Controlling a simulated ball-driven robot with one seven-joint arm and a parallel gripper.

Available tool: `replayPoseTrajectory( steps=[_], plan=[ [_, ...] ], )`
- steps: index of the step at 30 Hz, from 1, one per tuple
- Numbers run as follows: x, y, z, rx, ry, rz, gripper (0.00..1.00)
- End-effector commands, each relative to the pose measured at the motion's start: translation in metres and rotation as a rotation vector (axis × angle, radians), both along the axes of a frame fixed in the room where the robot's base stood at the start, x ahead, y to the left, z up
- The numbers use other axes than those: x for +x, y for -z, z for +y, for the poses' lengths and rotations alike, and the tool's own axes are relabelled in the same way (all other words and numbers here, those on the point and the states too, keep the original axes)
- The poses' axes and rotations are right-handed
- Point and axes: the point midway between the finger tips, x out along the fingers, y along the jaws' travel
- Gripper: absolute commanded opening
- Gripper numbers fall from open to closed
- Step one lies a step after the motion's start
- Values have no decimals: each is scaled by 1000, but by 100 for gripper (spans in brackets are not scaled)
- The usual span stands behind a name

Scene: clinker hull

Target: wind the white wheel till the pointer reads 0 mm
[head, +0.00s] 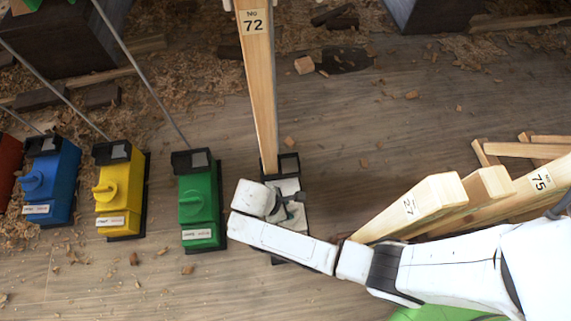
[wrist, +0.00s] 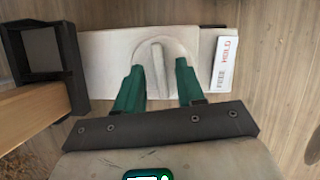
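A white box with a round white knob (wrist: 157,68) with a raised bar across it shows in the wrist view. Its label (wrist: 227,65) reads FREE and HOLD. My gripper (wrist: 159,66) is open, its two green fingers on either side of the bar with gaps to it. In the head view, the white box (head: 288,186) is partly hidden behind my gripper (head: 285,205). No wheel apart from this knob, no pointer and no mm scale can be made out.
A black bracket (wrist: 70,65) at the box's end holds a wooden post marked 72 (head: 259,90). Green (head: 199,205), yellow (head: 121,190) and blue (head: 52,180) boxes stand to the left. Wood chips litter the floor.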

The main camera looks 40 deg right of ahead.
Motion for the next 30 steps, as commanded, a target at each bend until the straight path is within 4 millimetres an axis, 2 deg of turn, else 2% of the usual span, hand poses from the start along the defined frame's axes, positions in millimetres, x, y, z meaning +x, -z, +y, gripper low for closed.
replayPoseTrajectory(
  steps=[11,23,30],
  plan=[
    [-1,5,-2,0,0,0,38],
    [-1,5,-2,1,0,0,0],
    [-1,5,-2,2,1,-1,0]
  ],
)
